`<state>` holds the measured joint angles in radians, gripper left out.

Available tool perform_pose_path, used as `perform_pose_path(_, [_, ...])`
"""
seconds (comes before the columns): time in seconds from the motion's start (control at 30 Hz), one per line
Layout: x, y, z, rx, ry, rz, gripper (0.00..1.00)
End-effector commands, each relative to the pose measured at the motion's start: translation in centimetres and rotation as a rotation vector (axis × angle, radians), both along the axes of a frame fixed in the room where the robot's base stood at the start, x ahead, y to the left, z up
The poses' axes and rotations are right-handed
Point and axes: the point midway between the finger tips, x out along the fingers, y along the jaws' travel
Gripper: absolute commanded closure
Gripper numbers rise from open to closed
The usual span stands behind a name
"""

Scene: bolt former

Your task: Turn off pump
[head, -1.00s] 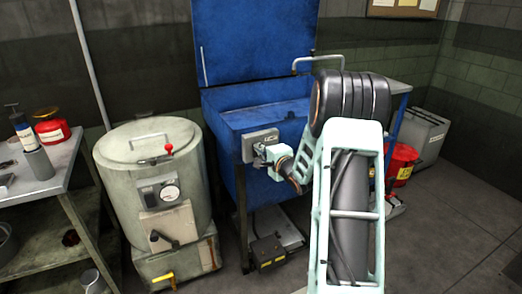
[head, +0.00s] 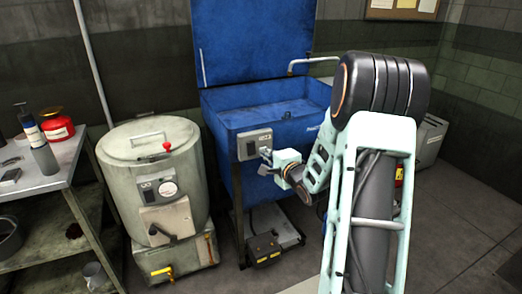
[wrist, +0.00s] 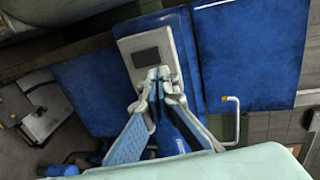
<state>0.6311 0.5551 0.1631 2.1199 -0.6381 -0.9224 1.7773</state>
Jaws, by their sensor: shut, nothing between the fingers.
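The blue wash tank (head: 226,112) stands at the centre with its lid raised. A grey control box (head: 252,143) is fixed to its front; it also shows in the wrist view with a dark panel (wrist: 146,56). My gripper (head: 265,154) is at the lower right of this box in the head view. In the wrist view, my gripper's closed fingertips (wrist: 160,74) overlap the lower part of the box, with nothing held. I cannot tell whether they touch it. They hide part of its face, and no switch position is readable.
A round, pale tank (head: 125,190) with a red-knobbed lever stands left of the washer. A workbench (head: 60,180) with bottles is at far left. A dark box with a yellow label (head: 264,249) lies under the washer.

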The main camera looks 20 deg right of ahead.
Motion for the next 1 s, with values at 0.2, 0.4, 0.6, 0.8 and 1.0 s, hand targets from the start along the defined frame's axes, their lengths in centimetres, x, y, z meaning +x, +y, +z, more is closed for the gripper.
perform_pose_path(0.2, [-2.6, -0.1, 1.3, 0.000, 0.000, -0.001, 1.00])
perform_pose_path(0.4, [-3.1, -0.1, 1.4, 0.000, 0.000, 0.000, 1.00])
perform_pose_path(0.6, [-3.1, -0.1, 1.4, 0.000, 0.000, 0.000, 1.00])
perform_pose_path(0.8, [-3.1, -0.1, 1.4, 0.000, -0.001, 0.000, 1.00])
perform_pose_path(1.0, [-0.9, -1.2, 5.4, -0.030, -0.062, -0.049, 1.00])
